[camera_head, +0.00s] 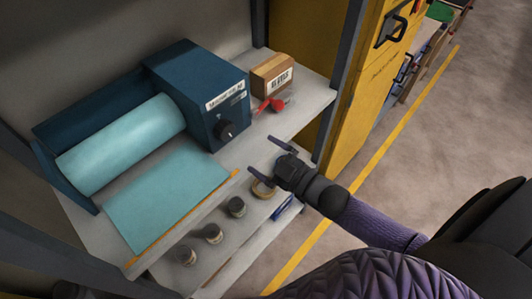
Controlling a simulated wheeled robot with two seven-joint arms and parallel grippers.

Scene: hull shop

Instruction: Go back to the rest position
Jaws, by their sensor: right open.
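My right gripper (268,160) is open, with its two dark fingers spread apart and nothing between them. It reaches in from the right over the front edge of the shelf (262,150). A tan ring-shaped thing (262,189) shows just below the lower finger; I cannot tell whether they touch. My right arm, in a purple quilted sleeve, runs down to the lower right. My left gripper is not in view.
A blue machine (205,85) with a teal roll (122,145) and a teal sheet (165,200) stands on the shelf. A cardboard box (272,75) and a red thing (270,105) lie right of it. Several dark-lidded jars (213,233) stand lower.

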